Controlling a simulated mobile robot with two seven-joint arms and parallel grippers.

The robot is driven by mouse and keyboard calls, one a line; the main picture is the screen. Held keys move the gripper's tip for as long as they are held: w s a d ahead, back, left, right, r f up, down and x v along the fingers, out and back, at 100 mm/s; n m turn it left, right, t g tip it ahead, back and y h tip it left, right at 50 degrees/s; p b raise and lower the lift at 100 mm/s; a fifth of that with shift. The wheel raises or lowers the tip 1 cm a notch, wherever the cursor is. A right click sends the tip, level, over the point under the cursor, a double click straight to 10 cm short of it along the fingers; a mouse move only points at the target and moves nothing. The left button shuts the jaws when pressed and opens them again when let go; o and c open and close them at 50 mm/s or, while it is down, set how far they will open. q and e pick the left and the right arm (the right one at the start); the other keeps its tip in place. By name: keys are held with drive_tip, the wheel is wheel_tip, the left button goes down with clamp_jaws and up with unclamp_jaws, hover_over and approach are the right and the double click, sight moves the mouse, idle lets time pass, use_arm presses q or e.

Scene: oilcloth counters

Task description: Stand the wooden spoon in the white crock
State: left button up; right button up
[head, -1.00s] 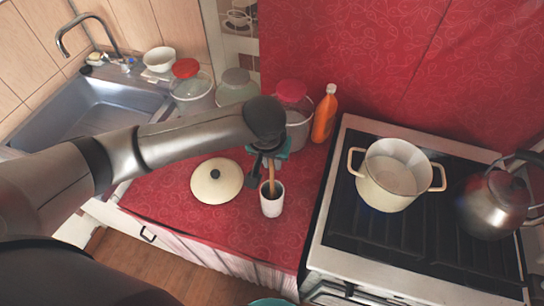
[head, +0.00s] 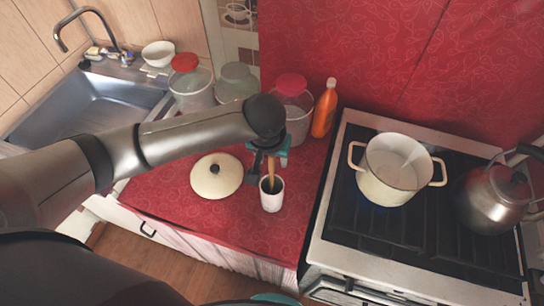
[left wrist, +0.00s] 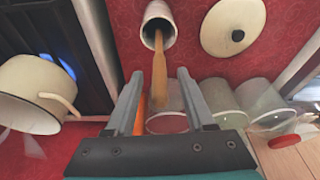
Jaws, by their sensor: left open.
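The white crock (head: 272,196) stands upright on the red counter, left of the stove; it also shows at the top of the left wrist view (left wrist: 158,22). The wooden spoon (head: 271,171) stands in the crock, its lower end inside and hidden. In the left wrist view the spoon (left wrist: 160,68) leans out of the crock's mouth toward my gripper. My left gripper (head: 266,158) is just above the crock. Its two fingers (left wrist: 160,85) are apart, with the spoon's upper part between them and a gap on each side. My right gripper is not in view.
A cream lid (head: 217,177) lies left of the crock. Several lidded jars (head: 237,84) and an orange bottle (head: 325,108) stand behind. A cream pot (head: 392,172) and a kettle (head: 497,195) sit on the stove at right. The sink (head: 85,115) is at left.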

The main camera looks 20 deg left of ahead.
use_arm(q)
drive_tip(key=p+v, duration=0.2)
drive_tip(key=v, duration=1.3)
drive_tip(key=shift+r, duration=0.15)
idle(0.4)
